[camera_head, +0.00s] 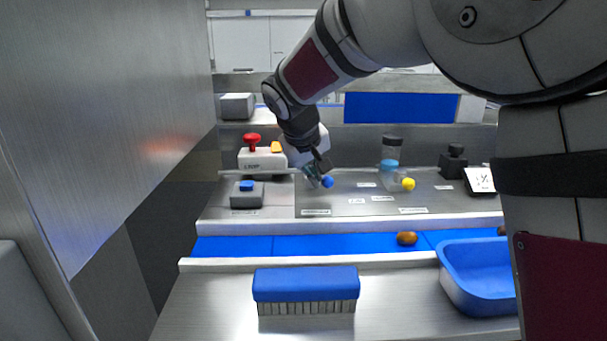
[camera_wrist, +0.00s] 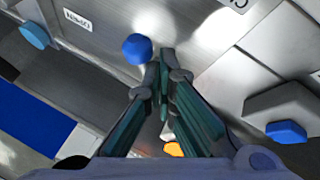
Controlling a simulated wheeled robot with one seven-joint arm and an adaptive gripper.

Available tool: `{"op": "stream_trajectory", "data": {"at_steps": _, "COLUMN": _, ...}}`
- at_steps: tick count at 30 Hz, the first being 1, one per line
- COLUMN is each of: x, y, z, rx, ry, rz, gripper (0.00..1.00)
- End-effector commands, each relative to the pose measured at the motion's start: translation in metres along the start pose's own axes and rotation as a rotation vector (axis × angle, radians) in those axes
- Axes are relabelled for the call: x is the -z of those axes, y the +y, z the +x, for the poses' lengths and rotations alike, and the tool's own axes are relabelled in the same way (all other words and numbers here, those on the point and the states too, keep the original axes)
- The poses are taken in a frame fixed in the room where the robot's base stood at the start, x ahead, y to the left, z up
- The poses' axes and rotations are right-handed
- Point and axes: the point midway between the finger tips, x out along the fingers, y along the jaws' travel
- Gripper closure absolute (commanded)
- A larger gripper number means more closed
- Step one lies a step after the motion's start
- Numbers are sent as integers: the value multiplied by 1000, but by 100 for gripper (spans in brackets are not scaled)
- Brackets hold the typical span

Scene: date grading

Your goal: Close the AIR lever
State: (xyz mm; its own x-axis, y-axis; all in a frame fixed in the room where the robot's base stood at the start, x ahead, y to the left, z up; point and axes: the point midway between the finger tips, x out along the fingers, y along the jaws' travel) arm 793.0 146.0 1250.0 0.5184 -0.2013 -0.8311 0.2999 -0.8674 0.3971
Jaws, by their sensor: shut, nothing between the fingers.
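A blue lever knob (camera_head: 327,182) sits on the metal panel (camera_head: 345,198) in the head view, right beside my gripper (camera_head: 313,178). In the wrist view the blue knob (camera_wrist: 137,49) is just left of my fingertips (camera_wrist: 160,62). My gripper is shut and empty, pointing down at the panel. I cannot tell whether it touches the knob. The lever's arm is mostly hidden. A second knob, yellow (camera_head: 408,184), stands further right beside a clear jar. Small white labels lie on the panel; I cannot read AIR on any of them.
A box with a red mushroom button (camera_head: 251,139) and a grey box with a blue button (camera_head: 246,186) stand left of my gripper. The clear jar (camera_head: 391,150) stands to the right. In front are a blue belt (camera_head: 335,245), a brush (camera_head: 305,285) and a blue tray (camera_head: 470,242).

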Motion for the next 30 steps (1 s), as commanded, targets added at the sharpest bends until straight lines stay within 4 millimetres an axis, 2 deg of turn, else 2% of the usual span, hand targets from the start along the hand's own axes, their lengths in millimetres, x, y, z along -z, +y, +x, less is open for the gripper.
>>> {"op": "stream_trajectory", "data": {"at_steps": 20, "x": -8, "y": 38, "z": 16, "rx": 228, "ry": 232, "rz": -477, "gripper": 100}}
{"op": "stream_trajectory", "data": {"at_steps": 30, "x": -4, "y": 51, "z": 24, "rx": 227, "ry": 231, "rz": -484, "gripper": 100}}
